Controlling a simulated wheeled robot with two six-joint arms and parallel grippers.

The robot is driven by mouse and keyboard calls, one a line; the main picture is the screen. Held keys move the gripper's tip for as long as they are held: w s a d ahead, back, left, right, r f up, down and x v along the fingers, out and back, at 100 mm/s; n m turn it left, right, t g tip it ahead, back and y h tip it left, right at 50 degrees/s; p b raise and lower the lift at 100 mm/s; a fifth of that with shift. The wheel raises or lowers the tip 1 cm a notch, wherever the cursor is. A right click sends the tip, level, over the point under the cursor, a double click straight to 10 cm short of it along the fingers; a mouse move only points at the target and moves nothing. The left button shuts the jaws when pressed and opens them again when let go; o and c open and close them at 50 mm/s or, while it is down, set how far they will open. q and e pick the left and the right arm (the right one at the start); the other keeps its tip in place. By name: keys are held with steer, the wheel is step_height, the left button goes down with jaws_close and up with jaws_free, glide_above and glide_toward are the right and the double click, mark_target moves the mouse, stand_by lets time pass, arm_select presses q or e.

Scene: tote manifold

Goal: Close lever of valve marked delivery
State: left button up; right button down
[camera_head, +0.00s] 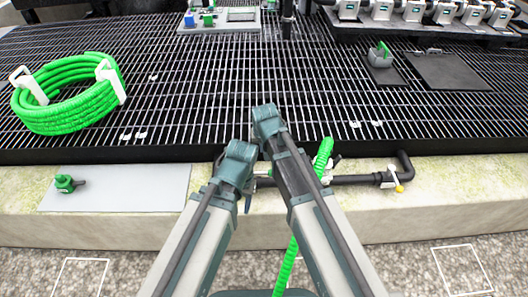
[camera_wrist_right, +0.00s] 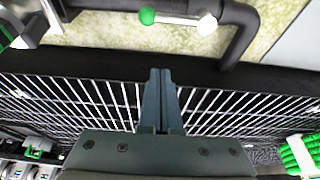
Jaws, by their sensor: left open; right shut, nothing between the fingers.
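The black pipe run (camera_head: 350,180) lies along the stone ledge. A lever with a yellow knob (camera_head: 398,187) sits on a white valve body (camera_head: 388,178) near its right end. In the right wrist view a white lever with a green ball knob (camera_wrist_right: 147,16) lies along the pipe from a white hub (camera_wrist_right: 207,24); my arms hide it in the head view. No delivery marking is readable. My left gripper (camera_head: 240,152) is open over the ledge edge, its fingers hard to see. My right gripper (camera_head: 266,112) is shut and empty over the grating, apart from the levers (camera_wrist_right: 158,100).
A green hose (camera_head: 323,155) rises beside my right arm. A coiled green hose (camera_head: 65,95) lies on the grating at left. A green fitting (camera_head: 66,183) rests on a grey plate (camera_head: 130,188). A dark pad (camera_head: 447,72) and a row of valves (camera_head: 412,10) are farther back.

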mark_target(258, 173)
steer(key=b+x, duration=0.8)
steer(key=x, duration=0.1)
steer(key=s, duration=0.4)
steer(key=shift+s+f, duration=0.1)
